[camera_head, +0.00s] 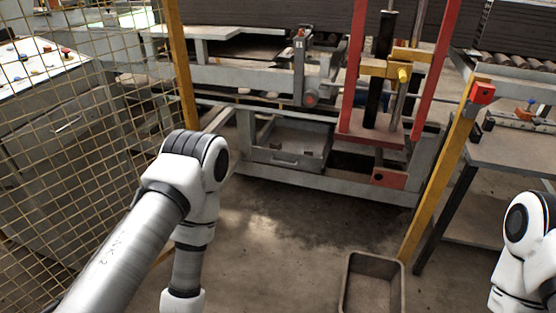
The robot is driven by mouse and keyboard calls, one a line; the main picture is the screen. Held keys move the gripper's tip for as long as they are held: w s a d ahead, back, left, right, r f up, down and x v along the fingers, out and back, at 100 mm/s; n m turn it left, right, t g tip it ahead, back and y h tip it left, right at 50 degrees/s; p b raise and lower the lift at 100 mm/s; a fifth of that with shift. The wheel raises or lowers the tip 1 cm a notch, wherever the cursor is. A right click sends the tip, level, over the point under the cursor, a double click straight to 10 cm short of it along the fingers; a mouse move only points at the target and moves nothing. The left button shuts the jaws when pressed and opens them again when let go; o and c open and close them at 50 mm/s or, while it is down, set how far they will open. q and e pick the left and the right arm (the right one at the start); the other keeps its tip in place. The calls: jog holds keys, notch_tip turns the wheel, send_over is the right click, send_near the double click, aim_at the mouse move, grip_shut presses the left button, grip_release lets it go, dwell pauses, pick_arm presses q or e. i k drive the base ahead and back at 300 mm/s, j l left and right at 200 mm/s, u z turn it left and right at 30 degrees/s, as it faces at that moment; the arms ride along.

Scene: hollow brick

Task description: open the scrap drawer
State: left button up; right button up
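A grey metal drawer (275,158) with a small bar handle (283,162) on its front sits low in the machine frame, at the centre of the head view. I see into it from above; whether it is pulled out at all I cannot tell. My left arm comes in from the lower left and bends down, ending below the bottom edge of the picture, so its gripper is out of view. Part of my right arm shows at the right edge; its gripper is out of view too. Neither visible arm part touches the drawer.
A wire mesh fence (95,140) with a yellow post (183,75) stands left. A slanted yellow post (440,175) stands right, beside a grey table (510,150). An empty grey bin (372,258) is on the floor. Bare concrete floor (280,220) lies before the drawer.

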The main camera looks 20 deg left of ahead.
aim_at(294, 134)
jog(key=i+j+z, duration=0.25)
jog(key=i+j, duration=0.25)
jog(key=i+j+z, duration=0.15)
jog(key=j, duration=0.25)
jog(key=i+j+z, duration=0.25)
jog(key=i+j, duration=0.2)
jog(key=j, duration=0.3)
jog(key=i+j+z, duration=0.15)
jog(key=j, duration=0.25)
jog(key=i+j+z, duration=0.1)
jog(key=j, duration=0.3)
jog(key=i+j+z, duration=0.15)
jog(key=j, duration=0.25)
jog(key=i, duration=0.1)
